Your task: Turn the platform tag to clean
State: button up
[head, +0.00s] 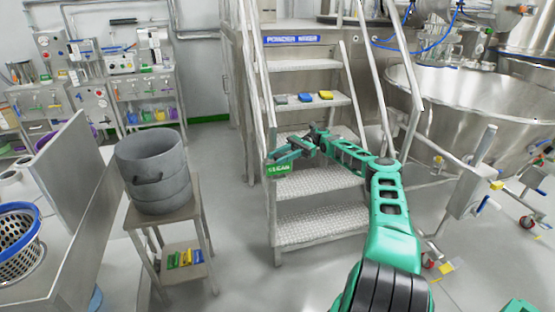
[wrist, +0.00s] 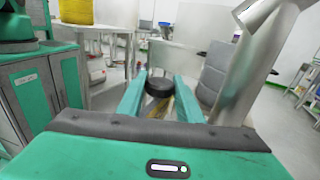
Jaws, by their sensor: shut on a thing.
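The platform tag (head: 279,169) is a small green plate with white lettering at the left side of the steel stairs; the lettering is too small to read surely, though it looks like "CLEAN". My gripper (head: 284,153) is right at the tag, just above its green face. In the wrist view my gripper (wrist: 159,90) has its two teal fingers on either side of a dark round knob (wrist: 159,87), and it is shut on this knob. The tag's face does not show clearly in the wrist view, and the fingers hide part of the tag's top in the head view.
Steel stairs (head: 318,232) with handrails stand around my arm. Small coloured blocks (head: 304,97) lie on an upper step. A large steel bowl (head: 470,110) is at the right. A stool (head: 160,215) with a grey pot (head: 153,170) stands at the left. Floor between is clear.

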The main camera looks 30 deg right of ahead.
jog(key=shift+w, duration=0.15)
dwell(0.4)
jog(key=o, duration=1)
jog(key=shift+g, duration=0.3)
jog(key=shift+o, duration=0.2)
jog(key=shift+t, duration=0.6)
